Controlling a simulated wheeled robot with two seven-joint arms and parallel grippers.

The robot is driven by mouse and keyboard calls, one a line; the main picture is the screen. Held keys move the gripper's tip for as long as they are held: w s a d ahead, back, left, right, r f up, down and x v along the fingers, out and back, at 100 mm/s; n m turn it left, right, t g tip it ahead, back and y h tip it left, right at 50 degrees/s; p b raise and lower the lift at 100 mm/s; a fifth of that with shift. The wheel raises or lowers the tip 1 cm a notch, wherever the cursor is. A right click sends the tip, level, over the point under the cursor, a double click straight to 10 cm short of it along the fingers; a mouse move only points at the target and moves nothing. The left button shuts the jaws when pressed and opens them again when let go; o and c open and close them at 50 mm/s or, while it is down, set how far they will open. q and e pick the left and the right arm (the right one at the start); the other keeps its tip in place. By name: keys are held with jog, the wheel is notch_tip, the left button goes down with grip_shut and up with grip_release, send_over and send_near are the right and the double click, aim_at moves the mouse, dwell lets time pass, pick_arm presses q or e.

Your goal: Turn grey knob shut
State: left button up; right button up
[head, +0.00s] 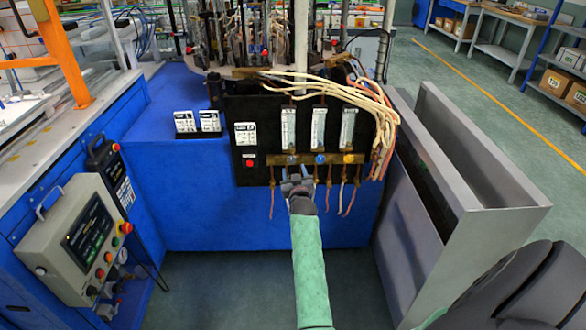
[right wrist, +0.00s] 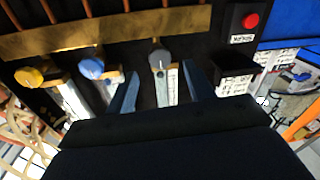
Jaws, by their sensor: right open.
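The grey knob (head: 292,160) is at the left of a row of three on the brass bar of a black panel (head: 262,143). It also shows in the right wrist view (right wrist: 160,60), between and just beyond my fingertips. My right gripper (head: 295,176) is just below the knob in the head view. It is open and empty in the right wrist view (right wrist: 160,72), one finger on each side of the knob, with gaps showing. The knob's exact depth between the fingers is hard to tell.
A blue knob (head: 320,159) and a yellow knob (head: 348,158) sit right of the grey one. A red button (head: 249,163) is left of it. Copper tubes (head: 271,203) hang below the bar, and pale hoses (head: 375,100) loop right. A metal bin (head: 470,190) stands at right.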

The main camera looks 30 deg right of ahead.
pick_arm(q)
jog(key=shift+d+f, duration=0.2)
jog(key=shift+d, duration=0.3)
pick_arm(e)
jog(key=v, duration=0.3)
pick_arm(q)
jog(key=shift+w+a, duration=0.1)
jog(key=shift+w, duration=0.05)
